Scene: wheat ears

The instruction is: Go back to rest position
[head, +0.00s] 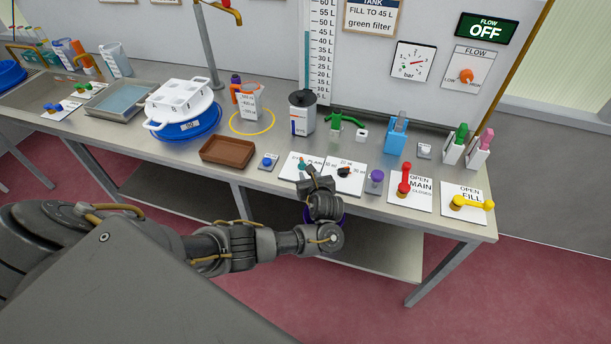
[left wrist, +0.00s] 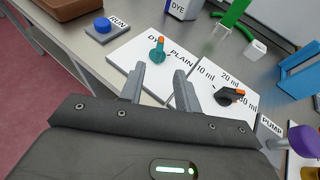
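My left gripper (head: 314,172) reaches over the front edge of the bench at the dial cards. In the left wrist view my left gripper (left wrist: 158,78) has its two fingers apart with nothing between them. The teal selector knob (left wrist: 157,54) with an orange tip stands on the DYE/PLAIN card (left wrist: 122,56), just beyond the fingertips and apart from them in the picture. A black dial (left wrist: 229,97) with an orange tip sits on the ml card beside it, to the right. My right gripper is in neither view.
The bench (head: 225,178) holds a brown tray (head: 228,151), a blue RUN button (head: 268,161), a purple PUMP knob (head: 375,180), a red MAIN valve (head: 405,180) and a yellow FILL valve (head: 471,202). A dye container (head: 302,114) stands behind the cards. Red floor lies open in front.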

